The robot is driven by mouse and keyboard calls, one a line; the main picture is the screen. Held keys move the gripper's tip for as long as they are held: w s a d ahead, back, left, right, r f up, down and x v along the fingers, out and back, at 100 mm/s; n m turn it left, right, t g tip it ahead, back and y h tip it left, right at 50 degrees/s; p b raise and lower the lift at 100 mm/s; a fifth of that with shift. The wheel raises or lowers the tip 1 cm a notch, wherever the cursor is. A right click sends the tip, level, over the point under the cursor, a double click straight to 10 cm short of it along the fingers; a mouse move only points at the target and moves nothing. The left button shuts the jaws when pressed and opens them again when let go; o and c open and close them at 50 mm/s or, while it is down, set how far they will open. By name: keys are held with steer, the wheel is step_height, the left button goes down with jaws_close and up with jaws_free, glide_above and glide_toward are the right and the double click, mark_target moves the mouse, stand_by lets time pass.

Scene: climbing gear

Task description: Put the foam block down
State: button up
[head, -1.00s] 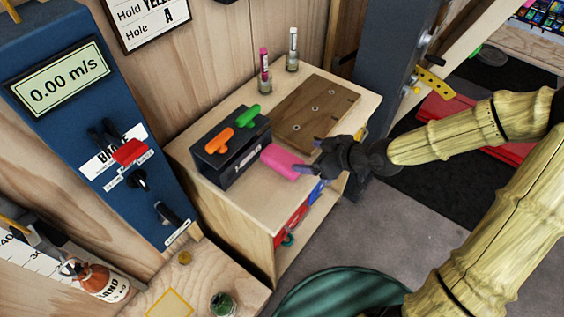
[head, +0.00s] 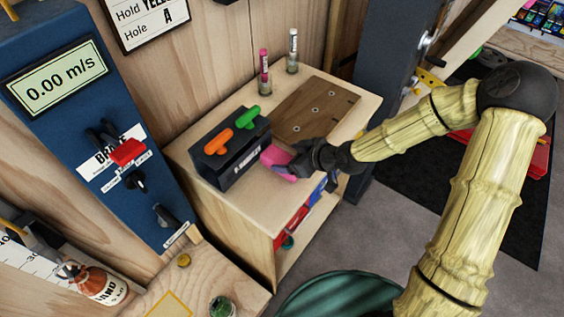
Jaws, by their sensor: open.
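The pink foam block (head: 272,157) is at the middle of the wooden cabinet top (head: 256,209), just right of the black box with the orange and green handles. It seems to rest on the top. My gripper (head: 287,163) reaches in from the right, low over the cabinet top. Its dark jaws are open and overlap the right part of the block, hiding some of it. I cannot tell whether the fingers touch the block.
The black box (head: 231,168) stands close left of the block, with an orange handle (head: 219,142) and a green handle (head: 245,117) on it. A brown board (head: 314,109) with screws lies behind. Two small tubes stand at the back. The cabinet's front strip is bare.

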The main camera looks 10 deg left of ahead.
mark_target(283, 158)
steer(key=shift+a+f, duration=0.1)
steer(key=x, duration=0.5)
steer(key=shift+s+f+p, duration=0.2)
steer(key=shift+p, duration=0.1)
steer(key=c, duration=1.1)
steer(key=shift+c, duration=0.2)
steer(key=shift+r, duration=0.1)
step_height(283, 158, up, 18)
steer(key=p, duration=0.1)
